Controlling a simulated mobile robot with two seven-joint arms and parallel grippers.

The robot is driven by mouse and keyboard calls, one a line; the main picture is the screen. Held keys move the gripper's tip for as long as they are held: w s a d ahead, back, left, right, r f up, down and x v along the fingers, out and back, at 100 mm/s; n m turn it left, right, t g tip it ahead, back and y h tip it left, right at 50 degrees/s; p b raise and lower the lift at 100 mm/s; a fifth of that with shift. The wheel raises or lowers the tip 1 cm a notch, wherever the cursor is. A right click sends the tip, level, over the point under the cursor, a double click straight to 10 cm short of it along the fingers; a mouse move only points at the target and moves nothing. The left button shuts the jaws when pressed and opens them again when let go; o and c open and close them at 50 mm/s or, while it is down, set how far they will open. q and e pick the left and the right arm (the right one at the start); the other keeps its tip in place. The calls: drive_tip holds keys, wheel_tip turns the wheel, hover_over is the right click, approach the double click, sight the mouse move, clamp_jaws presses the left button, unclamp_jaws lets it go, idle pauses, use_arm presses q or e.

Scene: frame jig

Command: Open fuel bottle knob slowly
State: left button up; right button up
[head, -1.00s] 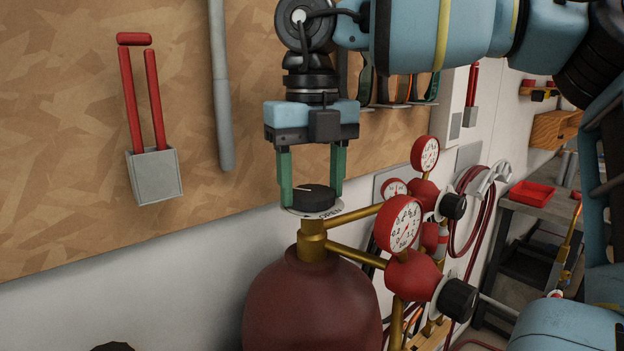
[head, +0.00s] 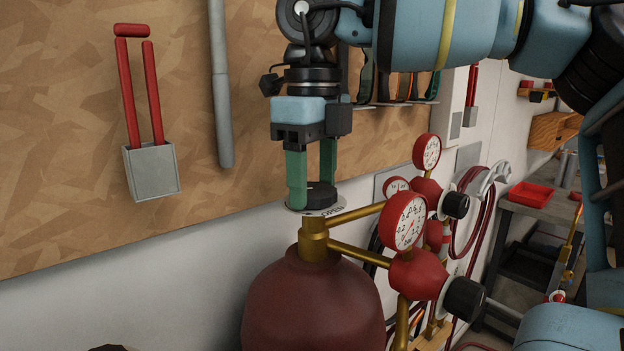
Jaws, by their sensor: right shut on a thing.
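The fuel bottle (head: 313,305) is a dark red tank with a brass neck, at the lower middle of the head view. Its black knob (head: 322,195) sits on top, above a pale disc marked OPEN (head: 325,211). My right gripper (head: 312,190) points straight down from above, with its green fingers closed on the knob. The near finger hides part of the knob. The gripper is turned at an angle to the view. My left gripper is not in view.
Brass pipes lead right from the neck to red regulators with a near gauge (head: 404,222) and a far gauge (head: 427,152). A red-handled lever (head: 150,168) and a grey pipe (head: 221,100) are on the wall at left. A red tray (head: 531,194) lies on a bench at right.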

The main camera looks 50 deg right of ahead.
drive_tip(key=n, duration=0.5)
drive_tip(key=shift+n, duration=0.3)
drive_tip(key=n, duration=1.2)
drive_tip(key=shift+n, duration=0.4)
drive_tip(key=n, duration=0.5)
drive_tip(key=shift+n, duration=0.3)
drive_tip(key=o, duration=1)
